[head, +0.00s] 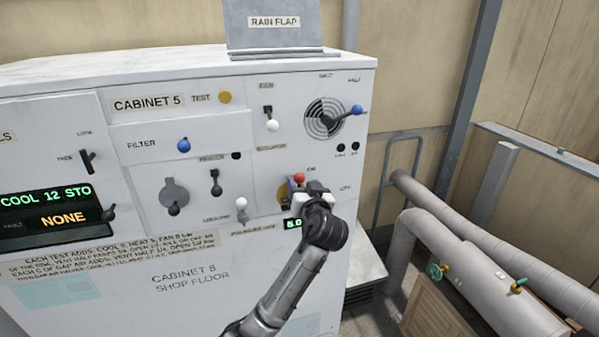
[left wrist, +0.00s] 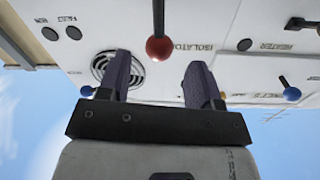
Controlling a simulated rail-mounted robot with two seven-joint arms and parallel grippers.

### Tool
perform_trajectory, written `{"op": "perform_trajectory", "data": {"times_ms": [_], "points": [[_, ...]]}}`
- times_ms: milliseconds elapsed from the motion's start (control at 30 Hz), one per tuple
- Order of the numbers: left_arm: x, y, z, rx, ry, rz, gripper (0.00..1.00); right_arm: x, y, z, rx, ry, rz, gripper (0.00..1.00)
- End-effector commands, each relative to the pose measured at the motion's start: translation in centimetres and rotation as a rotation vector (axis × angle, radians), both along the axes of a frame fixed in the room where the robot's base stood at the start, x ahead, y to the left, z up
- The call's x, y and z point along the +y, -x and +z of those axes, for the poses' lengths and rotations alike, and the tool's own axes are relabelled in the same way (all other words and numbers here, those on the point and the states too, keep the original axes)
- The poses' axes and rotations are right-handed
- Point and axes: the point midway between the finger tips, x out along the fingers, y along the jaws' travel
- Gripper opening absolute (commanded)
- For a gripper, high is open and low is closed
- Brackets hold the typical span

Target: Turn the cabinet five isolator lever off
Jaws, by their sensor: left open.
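The cabinet five isolator lever ends in a red ball knob (head: 299,178), in the lower right of the panel in the head view. Part of its yellow plate (head: 282,192) shows; my gripper hides the rest. In the left wrist view the red knob (left wrist: 158,48) hangs on a dark rod beside the ISOLATOR label. My left gripper (head: 301,192) is at the lever, just below the knob. Its two dark fingers (left wrist: 157,65) are apart, with the knob between their tips in the picture. I cannot tell whether they touch it. My right gripper is not in view.
Nearby on the panel are a white-knobbed lever (head: 272,125), a blue-knobbed lever (head: 357,110) by the round vent, and another white knob (head: 241,202). A small green display (head: 293,223) sits under the gripper. Pipes (head: 480,285) and a rail stand to the right.

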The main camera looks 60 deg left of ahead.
Motion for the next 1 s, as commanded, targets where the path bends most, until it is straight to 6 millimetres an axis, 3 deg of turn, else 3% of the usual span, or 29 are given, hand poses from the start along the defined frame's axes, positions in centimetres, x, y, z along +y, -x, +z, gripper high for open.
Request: {"op": "perform_trajectory", "data": {"times_ms": [200,400,900,1000], "points": [[3.6,-1.0,0.2,0.003,-0.001,0.001,0.59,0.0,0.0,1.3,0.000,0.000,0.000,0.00],[5.5,-1.7,0.1,0.001,0.000,0.000,0.59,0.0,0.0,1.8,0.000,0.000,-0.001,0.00],[6.4,-2.0,-0.1,0.000,0.001,-0.001,0.59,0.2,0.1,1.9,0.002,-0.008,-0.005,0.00],[6.4,-2.0,-0.1,0.000,0.001,-0.001,0.50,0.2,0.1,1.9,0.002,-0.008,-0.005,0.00]]}}
